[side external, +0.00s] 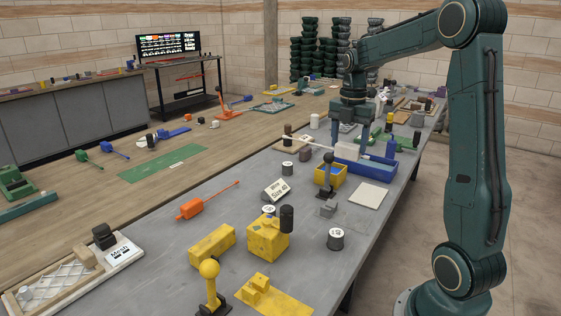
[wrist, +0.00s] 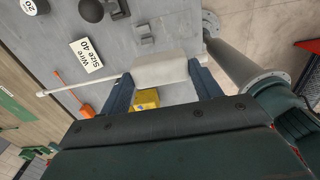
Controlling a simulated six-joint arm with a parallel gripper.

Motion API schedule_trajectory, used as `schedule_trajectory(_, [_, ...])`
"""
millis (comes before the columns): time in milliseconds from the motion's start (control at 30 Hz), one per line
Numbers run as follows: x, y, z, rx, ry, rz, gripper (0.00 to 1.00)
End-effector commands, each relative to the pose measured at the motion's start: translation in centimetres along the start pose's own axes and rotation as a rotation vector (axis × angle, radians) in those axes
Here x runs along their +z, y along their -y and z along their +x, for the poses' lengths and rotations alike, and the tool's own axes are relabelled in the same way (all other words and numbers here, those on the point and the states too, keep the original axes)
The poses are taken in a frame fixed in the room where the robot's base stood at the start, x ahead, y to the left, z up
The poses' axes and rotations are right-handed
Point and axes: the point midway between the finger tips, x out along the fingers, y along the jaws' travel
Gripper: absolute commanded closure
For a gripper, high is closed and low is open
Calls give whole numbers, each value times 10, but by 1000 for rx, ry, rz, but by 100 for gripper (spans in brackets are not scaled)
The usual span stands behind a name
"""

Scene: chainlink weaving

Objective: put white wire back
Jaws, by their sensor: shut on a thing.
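The white wire piece is a pale block with a thin white rod. In the wrist view the block (wrist: 165,69) lies between my gripper's fingertips (wrist: 162,80), and the rod runs out to the left. In the side view my gripper (side external: 351,140) points down and is shut on the white wire piece (side external: 347,151). Whether the block touches the blue bin cannot be told.
A "Wire Size 40" sign (side external: 277,190), an orange wire piece (side external: 192,208) and a black-knobbed lever (side external: 327,178) stand nearby on the grey table. A flat pale plate (side external: 369,194) lies in front of the blue bin. Yellow blocks (side external: 268,240) stand toward the front.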

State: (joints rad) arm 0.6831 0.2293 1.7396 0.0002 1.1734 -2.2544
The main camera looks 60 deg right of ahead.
Motion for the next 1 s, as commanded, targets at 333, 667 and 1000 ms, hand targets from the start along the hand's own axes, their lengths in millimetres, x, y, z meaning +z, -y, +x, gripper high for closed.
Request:
schedule_trajectory(333, [-18,-93,6,0,0,-7,63])
schedule_trajectory(667, [-63,-183,22,1,0,-7,63])
schedule_trajectory(1000, [-135,-261,49,1,0,-6,63])
